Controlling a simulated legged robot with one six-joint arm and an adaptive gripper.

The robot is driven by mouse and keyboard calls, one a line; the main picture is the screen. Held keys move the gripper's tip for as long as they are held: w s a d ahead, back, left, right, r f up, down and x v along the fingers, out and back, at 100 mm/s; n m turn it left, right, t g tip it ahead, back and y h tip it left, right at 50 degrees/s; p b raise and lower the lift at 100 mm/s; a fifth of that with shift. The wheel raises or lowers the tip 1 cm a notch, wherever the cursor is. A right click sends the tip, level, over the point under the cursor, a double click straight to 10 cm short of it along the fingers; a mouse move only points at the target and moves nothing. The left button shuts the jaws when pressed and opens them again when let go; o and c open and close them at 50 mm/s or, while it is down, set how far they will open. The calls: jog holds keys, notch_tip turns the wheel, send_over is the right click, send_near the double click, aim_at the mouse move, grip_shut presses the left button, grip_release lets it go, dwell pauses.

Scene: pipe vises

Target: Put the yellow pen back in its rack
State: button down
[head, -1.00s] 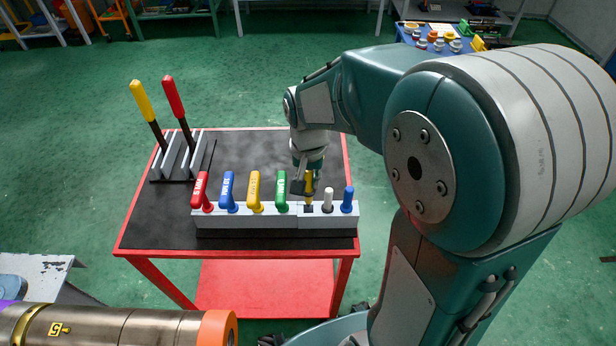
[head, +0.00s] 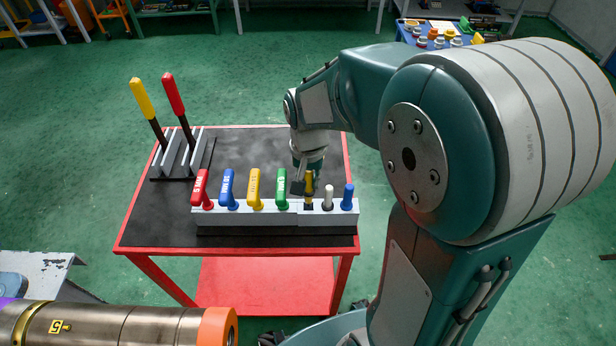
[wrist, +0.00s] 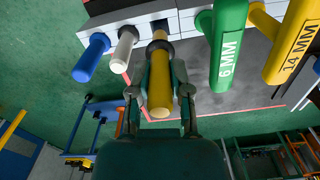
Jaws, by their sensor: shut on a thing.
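The yellow pen (wrist: 159,85) shows in the wrist view between the two fingers of my gripper (wrist: 160,95), which is shut on it. The pen's far end is at the grey rack (wrist: 185,20), in line with the white and blue pens; I cannot tell how deep it sits. In the head view the yellow pen (head: 309,184) stands about upright at the rack (head: 240,217), between the green handle and the white pen. My gripper (head: 303,186) is behind it, partly hidden by the pen.
Left of the pen are a green handle (head: 281,188), a yellow handle (head: 255,188), a blue handle (head: 227,188) and a red handle (head: 200,187). To its right are a white pen (head: 328,198) and a blue pen (head: 347,197). A red-edged cart (head: 150,225) carries them.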

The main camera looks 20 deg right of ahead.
jog(key=shift+f, duration=3)
dwell(2.6)
jog(key=shift+c, duration=2.4)
grip_release()
jog(key=shift+r, duration=0.1)
notch_tip(320, 180, up, 12)
jog(key=shift+f, duration=0.15)
jog(key=s+r+n+t, duration=0.2)
jog(key=s+r, duration=0.1)
jog(key=s, duration=0.4)
jog(key=s+r+n+t, duration=0.3)
jog(key=s+r, duration=0.1)
jog(key=s, duration=0.3)
jog(key=shift+r+t, duration=0.25)
jog(key=shift+t, duration=0.05)
